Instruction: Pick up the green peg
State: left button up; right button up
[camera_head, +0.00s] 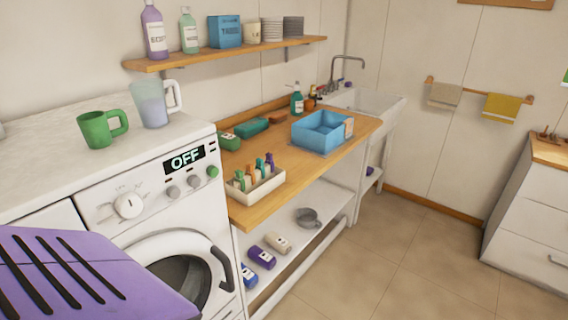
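A small white open box (262,190) stands near the front edge of the wooden counter, beside the washing machine. Several coloured pegs stand upright in it. A green peg (240,179) is at its left end. Orange pegs and another green or teal peg (260,166) stand further right; their exact shades are hard to tell at this size. The lower parts of the pegs are hidden by the box wall. Neither of my grippers is in view.
The washing machine (150,205) stands left of the counter (310,166), with a green mug (97,130) and a clear jug (152,108) on top. A blue basin (318,133) stands behind the box. Bottles lie on the lower shelf. Floor (400,255) to the right is clear.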

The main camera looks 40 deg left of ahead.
aim_at(239, 176)
jog(key=i+u, duration=0.25)
jog(key=i, duration=0.2)
jog(key=i+l+u, duration=0.25)
jog(key=i, duration=0.15)
jog(key=i+l+u, duration=0.25)
jog(key=i, duration=0.2)
jog(key=i+l+u, duration=0.15)
jog(key=u, duration=0.25)
jog(key=i+l+u, duration=0.2)
jog(key=u, duration=0.25)
jog(key=i+l+u, duration=0.2)
jog(key=u, duration=0.2)
